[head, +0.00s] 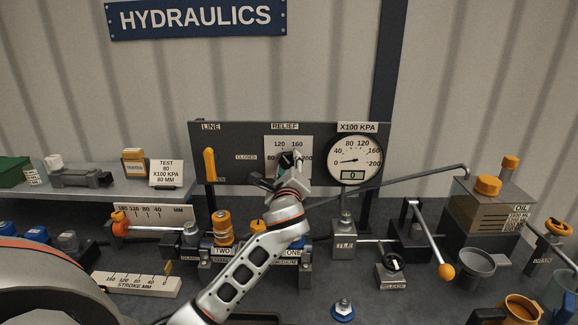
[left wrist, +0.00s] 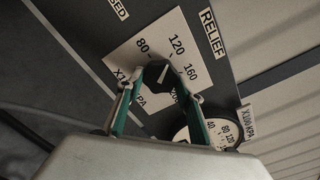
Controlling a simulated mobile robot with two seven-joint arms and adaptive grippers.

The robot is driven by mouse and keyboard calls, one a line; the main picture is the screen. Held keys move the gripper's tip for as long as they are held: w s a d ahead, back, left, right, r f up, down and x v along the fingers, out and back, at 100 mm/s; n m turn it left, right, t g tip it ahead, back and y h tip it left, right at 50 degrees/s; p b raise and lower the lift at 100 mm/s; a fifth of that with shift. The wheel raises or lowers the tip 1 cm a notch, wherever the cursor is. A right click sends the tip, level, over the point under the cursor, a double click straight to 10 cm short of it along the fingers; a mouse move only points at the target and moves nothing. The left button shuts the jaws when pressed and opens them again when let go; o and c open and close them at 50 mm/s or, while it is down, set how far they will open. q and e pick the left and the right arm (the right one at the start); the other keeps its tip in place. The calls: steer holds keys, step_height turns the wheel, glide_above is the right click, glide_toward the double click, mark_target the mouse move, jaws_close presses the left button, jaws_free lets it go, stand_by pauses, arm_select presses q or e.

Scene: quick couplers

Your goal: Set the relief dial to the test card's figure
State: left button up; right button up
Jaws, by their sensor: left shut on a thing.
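The relief dial is a dark knob on a white scale plate (head: 306,143) marked 80, 120, 160 and 200, under the RELIEF label. In the left wrist view the knob (left wrist: 158,76) sits between my fingertips, its white pointer mark seeming to aim between 120 and 160. My left gripper (head: 288,166) is shut on this knob; its teal-lined fingers (left wrist: 158,90) flank it in the left wrist view. In the head view the gripper hides most of the knob. The test card (head: 166,173) reads TEST 80 X100 KPA 80 MM. My right gripper is not in view.
The pressure gauge (head: 354,159) right of the dial has its needle near the low end and a box reading 0. A yellow line lever (head: 210,164) stands to the left. A long thin grey rod (head: 420,176) crosses below the gauge. Couplers and fittings crowd the bench.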

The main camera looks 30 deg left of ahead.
arm_select(q)
steer(key=n, duration=0.5)
steer(key=shift+d, duration=0.1)
steer(key=n, duration=0.5)
steer(key=shift+r+n, duration=0.15)
steer(key=shift+n, duration=0.25)
stand_by(0.3)
steer(key=o, duration=1.1)
steer(key=v, duration=1.2)
steer(key=shift+s, duration=0.1)
